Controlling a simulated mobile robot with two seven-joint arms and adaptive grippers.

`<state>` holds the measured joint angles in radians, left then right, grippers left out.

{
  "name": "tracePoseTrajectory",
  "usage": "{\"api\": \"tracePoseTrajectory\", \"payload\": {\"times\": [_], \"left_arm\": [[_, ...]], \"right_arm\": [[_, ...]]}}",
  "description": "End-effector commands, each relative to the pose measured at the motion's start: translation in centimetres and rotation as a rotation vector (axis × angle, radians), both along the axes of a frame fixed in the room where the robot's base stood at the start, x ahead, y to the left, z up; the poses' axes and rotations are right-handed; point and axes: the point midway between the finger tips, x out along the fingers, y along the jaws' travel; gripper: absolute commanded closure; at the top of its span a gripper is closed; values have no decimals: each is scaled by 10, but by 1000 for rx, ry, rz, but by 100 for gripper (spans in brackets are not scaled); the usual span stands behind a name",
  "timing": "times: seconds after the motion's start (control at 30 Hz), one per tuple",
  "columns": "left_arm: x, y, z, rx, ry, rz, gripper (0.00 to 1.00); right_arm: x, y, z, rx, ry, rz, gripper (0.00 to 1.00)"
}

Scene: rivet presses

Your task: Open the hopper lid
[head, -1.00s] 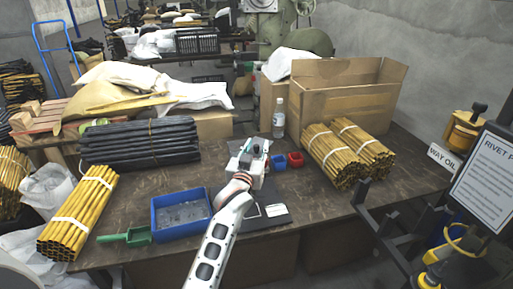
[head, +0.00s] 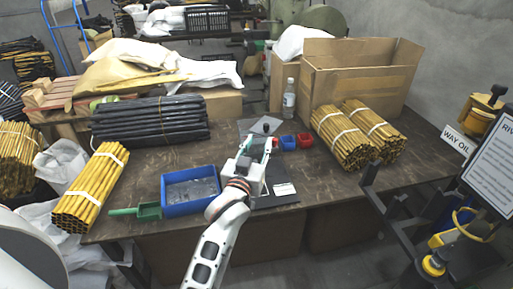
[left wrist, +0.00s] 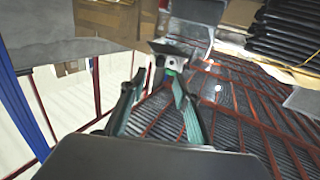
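My left gripper (head: 264,143) is over the rivet press station on the table, and its arm hides most of what lies beneath. In the left wrist view the left gripper (left wrist: 158,82) shows two dark green-grey fingers spread apart with nothing between them. Just beyond the fingertips is a small grey metal part (left wrist: 172,52) with a green spot. A flat grey panel (head: 261,126), possibly the hopper lid, shows just behind the gripper; whether it is open or shut I cannot tell. My right gripper is not in view.
A blue tray (head: 190,207) and green scoop (head: 137,211) are left of my arm. Blue and red bins (head: 305,140) sit to the right, near a bottle (head: 289,98).

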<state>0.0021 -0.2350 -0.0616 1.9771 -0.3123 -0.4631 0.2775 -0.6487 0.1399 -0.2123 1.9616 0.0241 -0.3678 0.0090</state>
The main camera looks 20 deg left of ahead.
Motion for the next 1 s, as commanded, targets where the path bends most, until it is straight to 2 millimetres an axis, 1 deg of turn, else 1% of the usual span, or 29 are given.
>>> {"api": "tracePoseTrajectory", "payload": {"times": [0.03, 0.1, 0.2, 0.47, 0.6, 0.63, 0.67, 0.77, 0.87, 0.9, 0.97, 1.0], "left_arm": [[-6, -1, -1, -1, 1, 0, 69], [-11, -1, 0, -1, 0, 0, 69], [-15, -2, 0, -1, 0, 0, 69], [-16, -2, 0, -1, 0, 0, 69], [-16, 2, -1, 39, -2, -2, 100], [-17, 5, -1, 69, -3, -4, 100], [-17, 8, -2, 111, -4, -6, 100], [-20, 25, -5, 325, -9, -18, 100], [-23, 44, -5, 627, -22, -32, 100], [-25, 51, -5, 754, -28, -38, 100], [-27, 61, -4, 946, -38, -44, 100], [-29, 66, -3, 1072, -46, -48, 100]], "right_arm": [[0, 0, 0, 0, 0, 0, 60], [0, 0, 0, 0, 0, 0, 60], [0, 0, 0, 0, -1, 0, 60], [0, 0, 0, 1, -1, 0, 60], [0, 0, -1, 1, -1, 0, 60], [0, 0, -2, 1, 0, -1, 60], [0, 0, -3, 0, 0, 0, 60], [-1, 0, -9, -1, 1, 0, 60], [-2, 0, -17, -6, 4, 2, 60], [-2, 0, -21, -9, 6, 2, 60], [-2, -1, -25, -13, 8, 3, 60], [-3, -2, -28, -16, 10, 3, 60]]}}
